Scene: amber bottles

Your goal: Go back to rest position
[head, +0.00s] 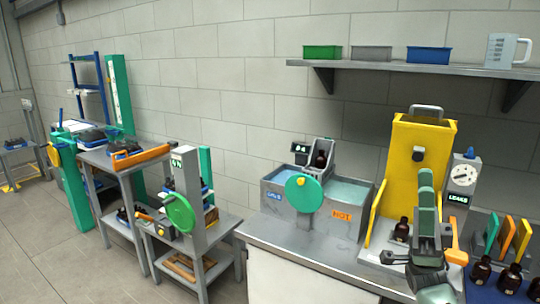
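My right gripper (427,205) is at the lower right of the head view, in front of the yellow stand (420,140). Its green and dark grey parts point up and away, and they overlap, so I cannot tell whether it is open or shut. I see no bottle clearly held in it. An amber bottle (402,230) stands just left of it, at the foot of the yellow stand. My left gripper is not in view.
Several amber bottles (480,270) stand at the right by coloured dividers (507,240). A basin unit (340,220) holds a device with a bottle (321,159). A wall shelf (400,67) hangs above. Side benches (190,255) stand left; floor (40,250) is clear at far left.

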